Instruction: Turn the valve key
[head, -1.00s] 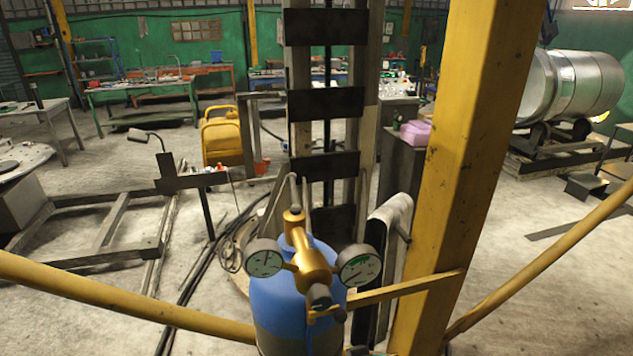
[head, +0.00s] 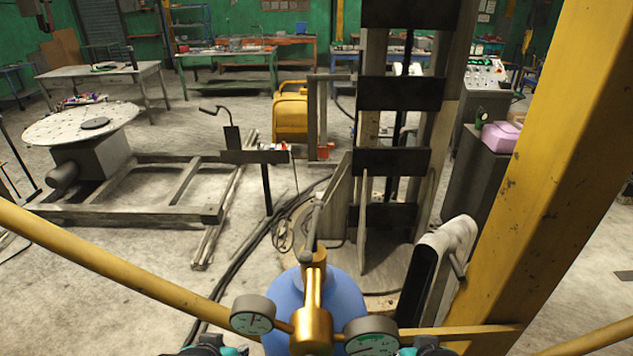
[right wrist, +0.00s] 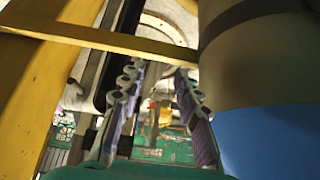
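A blue gas cylinder (head: 280,297) stands at the bottom middle of the head view. A brass valve (head: 312,325) with two round gauges (head: 252,316) (head: 371,338) sits on top of it. I cannot make out the valve key clearly; the valve's near end is cut off by the bottom edge. My left gripper (head: 207,347) shows only in part, left of the cylinder. My right gripper also shows in part, to its right. In the right wrist view my right gripper (right wrist: 158,85) is open and empty, with the blue cylinder (right wrist: 270,140) beside it on the right, apart from the fingers.
Yellow bars (head: 110,275) cross in front on both sides. A thick yellow post (head: 555,160) rises on the right. A dark-barred column (head: 400,95) stands behind the cylinder. A round plate table (head: 80,123) is at the left. Open floor (head: 110,300) lies left of the cylinder.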

